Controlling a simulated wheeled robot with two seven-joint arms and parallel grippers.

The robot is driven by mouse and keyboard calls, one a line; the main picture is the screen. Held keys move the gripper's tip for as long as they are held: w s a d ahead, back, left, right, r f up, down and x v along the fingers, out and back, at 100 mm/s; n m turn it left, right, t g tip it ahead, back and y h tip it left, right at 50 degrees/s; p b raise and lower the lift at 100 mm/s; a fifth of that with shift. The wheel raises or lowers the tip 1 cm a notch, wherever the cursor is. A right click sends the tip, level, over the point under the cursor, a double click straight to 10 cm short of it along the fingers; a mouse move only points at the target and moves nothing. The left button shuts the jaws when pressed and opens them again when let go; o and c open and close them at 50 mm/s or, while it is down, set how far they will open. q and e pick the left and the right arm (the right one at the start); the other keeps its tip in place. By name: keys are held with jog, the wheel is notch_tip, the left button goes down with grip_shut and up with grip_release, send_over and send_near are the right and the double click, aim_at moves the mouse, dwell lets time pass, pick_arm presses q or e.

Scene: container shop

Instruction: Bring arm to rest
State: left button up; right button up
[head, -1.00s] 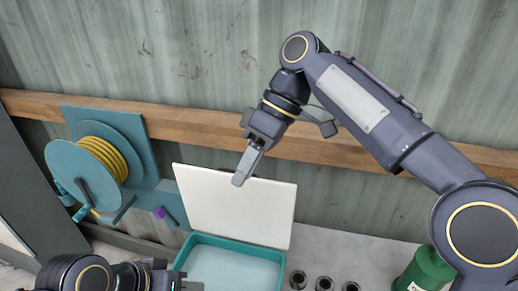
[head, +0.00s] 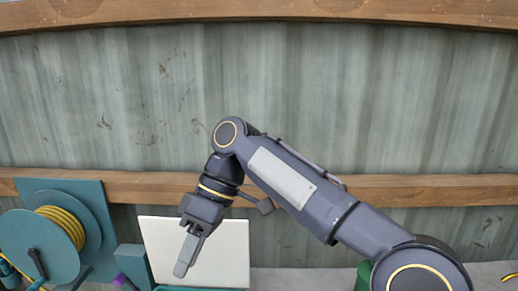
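My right arm comes in from the lower right, bends at a raised elbow and hangs down at the left of centre. Its gripper (head: 184,262) points downward in front of the white upright panel (head: 225,250). The fingers overlap from this angle, so I cannot tell whether they are open or shut. I see nothing hanging from them. My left arm and gripper are outside the picture.
A teal hose reel (head: 38,248) with yellow hose stands at the left. A teal tray rim (head: 200,289) shows below the panel. A green container (head: 363,275) is partly hidden behind my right arm. A wooden rail (head: 400,190) crosses the corrugated wall.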

jog(key=s+d+f+m+t+b, duration=0.1)
jog(key=s+d+f+m+t, duration=0.25)
jog(key=d, duration=0.75)
jog(key=w+d+f+m+t+b, duration=0.15)
jog(key=d+f+m+t, duration=0.35)
jog(key=d, duration=0.6)
pick_arm(q)
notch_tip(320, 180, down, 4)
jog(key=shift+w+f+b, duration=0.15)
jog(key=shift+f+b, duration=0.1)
jog(key=shift+b, duration=0.7)
pick_arm(e)
jog(key=s+d+f+m+t, duration=0.1)
jog(key=s+d+f+m, duration=0.4)
jog(key=s+f, duration=0.1)
jog(key=s+d+f+m+t+h, duration=0.1)
jog(key=s+d+f+m, duration=0.4)
jog(key=f, duration=0.3)
jog(key=shift+s+f, duration=0.25)
jog(key=shift+s, duration=0.6)
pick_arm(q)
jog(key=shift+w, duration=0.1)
pick_arm(e)
jog(key=shift+d, duration=0.1)
